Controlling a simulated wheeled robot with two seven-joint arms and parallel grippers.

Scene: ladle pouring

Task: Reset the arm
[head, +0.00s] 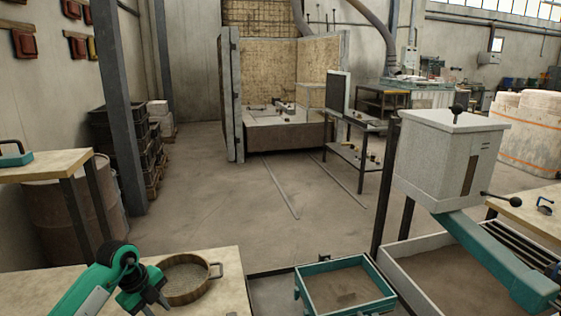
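My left arm comes in from the bottom left in green. Its dark gripper (156,302) points down beside the left side of a round wooden sieve (189,295) on the pale wooden table. The fingertips are small and dark, and I cannot tell whether they are open or shut. I see nothing clearly held in them. I cannot tell whether the gripper touches the sieve.
A teal-framed box of sand (345,288) stands at the bottom centre. At right, a white-grey furnace box (440,160) with black handles stands above a sloping teal beam (497,262) and a grey tray (405,268). A side table (45,165) is at left. The floor beyond is open.

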